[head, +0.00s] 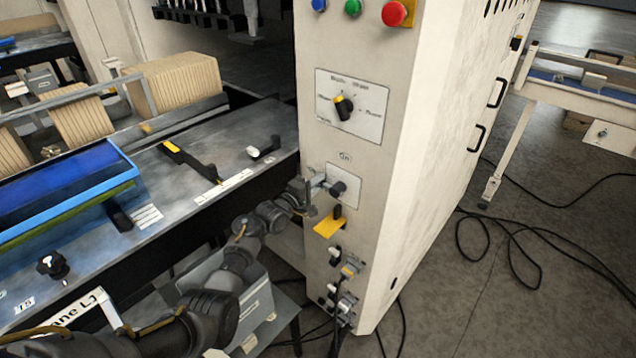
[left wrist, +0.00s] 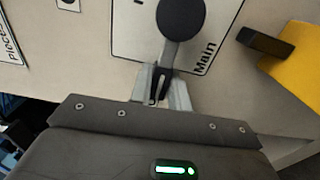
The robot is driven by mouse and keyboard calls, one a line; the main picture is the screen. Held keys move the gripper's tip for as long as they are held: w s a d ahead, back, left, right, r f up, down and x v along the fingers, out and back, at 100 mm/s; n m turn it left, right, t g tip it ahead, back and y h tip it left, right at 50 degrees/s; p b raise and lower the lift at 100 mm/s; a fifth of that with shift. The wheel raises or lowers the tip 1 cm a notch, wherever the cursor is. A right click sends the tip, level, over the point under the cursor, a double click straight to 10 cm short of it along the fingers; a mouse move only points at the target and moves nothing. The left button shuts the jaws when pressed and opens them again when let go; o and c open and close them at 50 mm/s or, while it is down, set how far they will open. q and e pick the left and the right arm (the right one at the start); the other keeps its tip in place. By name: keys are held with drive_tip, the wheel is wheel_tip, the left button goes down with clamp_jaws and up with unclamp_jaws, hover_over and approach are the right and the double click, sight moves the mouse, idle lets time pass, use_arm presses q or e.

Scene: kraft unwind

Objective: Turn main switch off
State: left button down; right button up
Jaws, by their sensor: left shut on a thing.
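The main switch (head: 338,189) is a dark rotary handle on a white plate on the front of the cream cabinet. In the left wrist view the main switch (left wrist: 182,20) shows a round dark hub with a lever pointing down the picture, beside the printed word "Main". My left gripper (head: 319,184) reaches the switch from the left. In the left wrist view my left gripper (left wrist: 163,88) is shut on the end of the lever, one finger on each side. The fingers partly hide the lever's tip. My right gripper is not in view.
A yellow tag (head: 329,224) with a dark knob is just below the switch. A selector knob (head: 344,106) and a red button (head: 394,13) are higher on the cabinet. A metal table with a blue tray (head: 62,200) lies left. Cables (head: 520,250) lie on the floor at right.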

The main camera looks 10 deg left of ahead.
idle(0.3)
use_arm(q)
drive_tip(key=c, duration=1.3)
unclamp_jaws()
drive_tip(key=v, duration=1.1)
drive_tip(key=shift+b, duration=0.35)
drive_tip(key=shift+w+f, duration=0.1)
